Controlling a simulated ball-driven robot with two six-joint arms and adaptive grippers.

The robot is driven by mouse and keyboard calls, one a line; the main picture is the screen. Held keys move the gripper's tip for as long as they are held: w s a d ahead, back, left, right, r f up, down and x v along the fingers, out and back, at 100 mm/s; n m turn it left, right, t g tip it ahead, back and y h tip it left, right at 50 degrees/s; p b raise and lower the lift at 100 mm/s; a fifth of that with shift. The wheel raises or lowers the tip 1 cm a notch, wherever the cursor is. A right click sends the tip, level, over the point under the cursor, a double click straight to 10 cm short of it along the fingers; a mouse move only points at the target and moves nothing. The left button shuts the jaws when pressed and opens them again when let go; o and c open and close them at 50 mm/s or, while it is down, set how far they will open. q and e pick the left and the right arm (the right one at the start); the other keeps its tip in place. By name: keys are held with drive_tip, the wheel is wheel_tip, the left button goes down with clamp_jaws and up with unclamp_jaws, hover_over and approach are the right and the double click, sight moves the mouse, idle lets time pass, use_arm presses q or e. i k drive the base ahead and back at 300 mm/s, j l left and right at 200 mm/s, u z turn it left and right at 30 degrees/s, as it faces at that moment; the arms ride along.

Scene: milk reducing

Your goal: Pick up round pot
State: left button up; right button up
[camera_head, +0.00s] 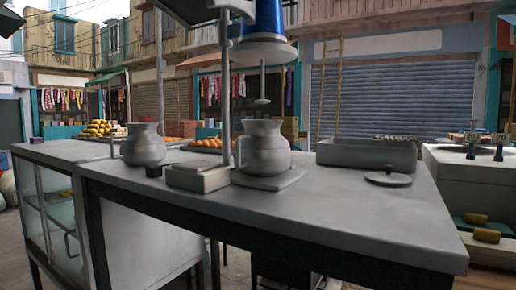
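Two grey metal pots stand upright on the grey counter (330,203). The right pot (264,150) has a round belly and a short wide neck, and stands on a flat square plate (290,178). A thin rod with a small disc (262,101) hangs above its mouth from a blue and white machine head (263,30). The left pot (143,146) has a flared rim and stands farther left on the counter. I cannot tell which of them the task calls the round pot. Neither of my grippers is in view.
A grey post (225,90) and its box-shaped base (198,176) stand between the pots. A rectangular grey tray (345,154) and a round lid (388,179) are at the right. Orange fruit (207,143) lies behind. The counter's front right is clear.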

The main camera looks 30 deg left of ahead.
sight(262, 152)
drive_tip(key=j+z, duration=0.1)
drive_tip(key=j, duration=1.5)
drive_tip(key=i, duration=0.05)
